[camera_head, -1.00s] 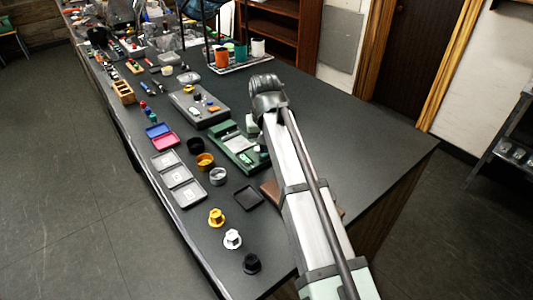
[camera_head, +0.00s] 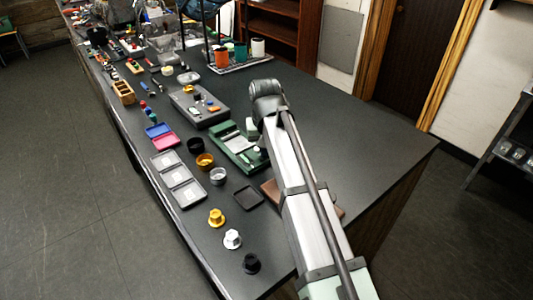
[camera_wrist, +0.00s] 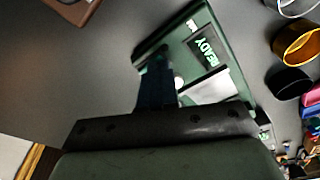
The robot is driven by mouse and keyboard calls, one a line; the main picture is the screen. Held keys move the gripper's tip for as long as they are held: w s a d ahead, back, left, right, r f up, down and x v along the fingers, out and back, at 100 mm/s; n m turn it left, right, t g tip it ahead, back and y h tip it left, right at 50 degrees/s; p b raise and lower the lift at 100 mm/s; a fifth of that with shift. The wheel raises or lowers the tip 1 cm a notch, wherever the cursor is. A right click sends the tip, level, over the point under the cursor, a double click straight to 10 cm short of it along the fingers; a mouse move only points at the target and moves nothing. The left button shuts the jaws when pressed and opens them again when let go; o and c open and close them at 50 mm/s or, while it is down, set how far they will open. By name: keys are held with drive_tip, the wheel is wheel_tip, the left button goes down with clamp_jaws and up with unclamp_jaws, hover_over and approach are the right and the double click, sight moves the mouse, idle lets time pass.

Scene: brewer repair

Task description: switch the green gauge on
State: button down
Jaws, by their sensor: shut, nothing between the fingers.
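The green gauge (camera_head: 229,149) is a flat green box on the dark bench, left of my arm in the head view. In the wrist view the green gauge (camera_wrist: 176,48) lies tilted and close, with a lit display (camera_wrist: 207,50) reading READY. A pale panel (camera_wrist: 210,90) and a small round white part (camera_wrist: 178,83) show beside the display. My gripper (camera_wrist: 158,65) is shut and empty, its fingers over the edge of the gauge near the white part. I cannot tell whether they touch it. The fingertips are hidden behind my arm in the head view, and the fingers cover part of the gauge.
A grey box (camera_head: 197,108) with small parts stands behind the gauge. Black, orange and grey round cups (camera_head: 205,161) and grey trays (camera_head: 180,183) lie to the left. A dark square tray (camera_head: 248,198) and several knobs (camera_head: 216,217) are in front.

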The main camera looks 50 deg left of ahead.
drive_tip(key=shift+r, duration=0.1)
wheel_tip(320, 180, up, 7)
idle(0.9)
idle(0.4)
